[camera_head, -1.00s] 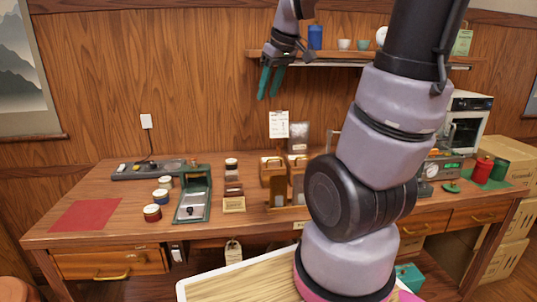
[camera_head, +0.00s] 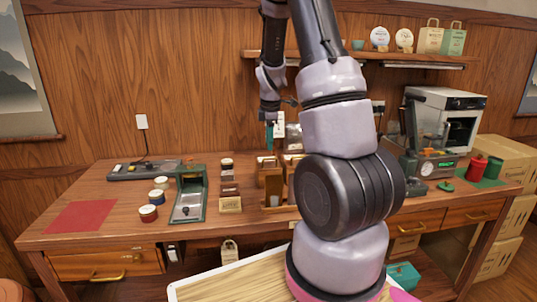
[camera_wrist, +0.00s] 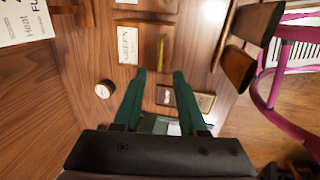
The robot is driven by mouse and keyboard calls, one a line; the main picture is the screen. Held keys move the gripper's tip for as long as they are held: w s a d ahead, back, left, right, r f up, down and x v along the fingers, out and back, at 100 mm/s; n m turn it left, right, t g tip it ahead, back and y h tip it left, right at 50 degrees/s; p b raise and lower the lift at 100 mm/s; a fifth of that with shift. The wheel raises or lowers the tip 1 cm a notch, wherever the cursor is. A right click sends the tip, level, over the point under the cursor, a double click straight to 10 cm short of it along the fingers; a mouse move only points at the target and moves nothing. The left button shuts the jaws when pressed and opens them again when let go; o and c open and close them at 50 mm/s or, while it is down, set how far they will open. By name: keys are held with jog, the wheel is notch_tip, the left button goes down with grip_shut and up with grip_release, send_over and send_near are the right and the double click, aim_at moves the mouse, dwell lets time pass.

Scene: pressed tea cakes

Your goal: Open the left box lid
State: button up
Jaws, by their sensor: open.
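The left box (camera_head: 270,178) is a small brown wooden box standing upright on the table in the head view. A second wooden box to its right is partly hidden by my arm. My gripper (camera_head: 269,138) hangs fingers down above and behind the left box. In the wrist view its two green fingers (camera_wrist: 159,72) are spread apart with nothing between them. A wooden box top with a white label (camera_wrist: 128,45) and a brass handle (camera_wrist: 162,50) lies just beyond the fingertips. I see no contact, and the lid looks shut.
To the left are a green-framed device (camera_head: 189,197), several small round tins (camera_head: 148,213) and a red mat (camera_head: 80,216). A scale (camera_head: 435,165) stands at the right. A wall shelf (camera_head: 420,60) runs above.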

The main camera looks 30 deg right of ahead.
send_over(269, 168)
notch_tip(269, 168, down, 6)
jog(key=shift+w+r, duration=0.1)
jog(key=shift+r, duration=0.05)
grip_shut()
dwell(1.4)
